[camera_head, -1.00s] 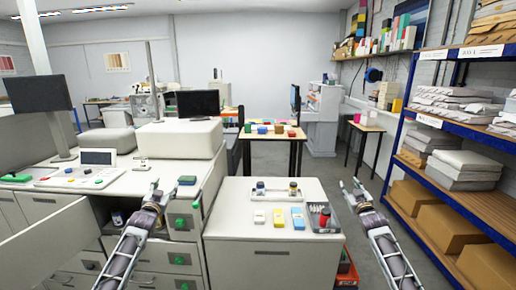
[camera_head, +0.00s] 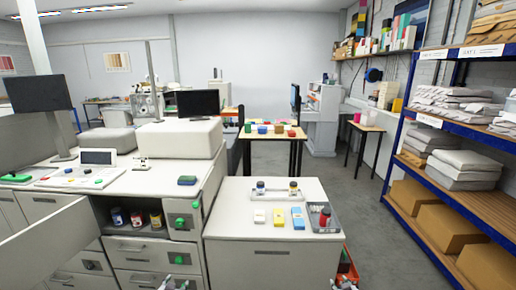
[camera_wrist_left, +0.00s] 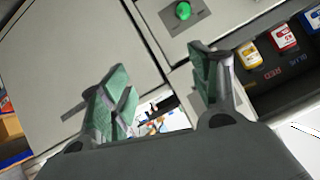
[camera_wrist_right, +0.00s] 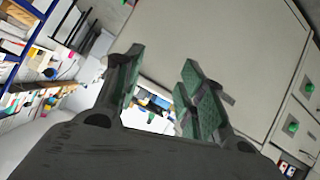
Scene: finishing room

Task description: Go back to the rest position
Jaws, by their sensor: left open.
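My left gripper (camera_head: 173,283) shows only as its tips at the bottom edge of the head view, in front of the white drawer cabinet. In the left wrist view (camera_wrist_left: 160,82) its green-padded fingers stand apart with nothing between them. My right gripper (camera_head: 345,285) also shows only at the bottom edge of the head view, right of the white cabinet (camera_head: 270,252). In the right wrist view (camera_wrist_right: 160,82) its fingers are apart and empty. Both grippers are low and close to my body.
An open compartment in the left cabinet holds several bottles (camera_head: 137,217). The middle cabinet top carries a bottle rack, coloured blocks (camera_head: 279,217) and a grey tray (camera_head: 333,222). A blue shelf (camera_head: 405,110) with boxes stands right. Grey floor (camera_head: 362,215) lies free between cabinet and shelf.

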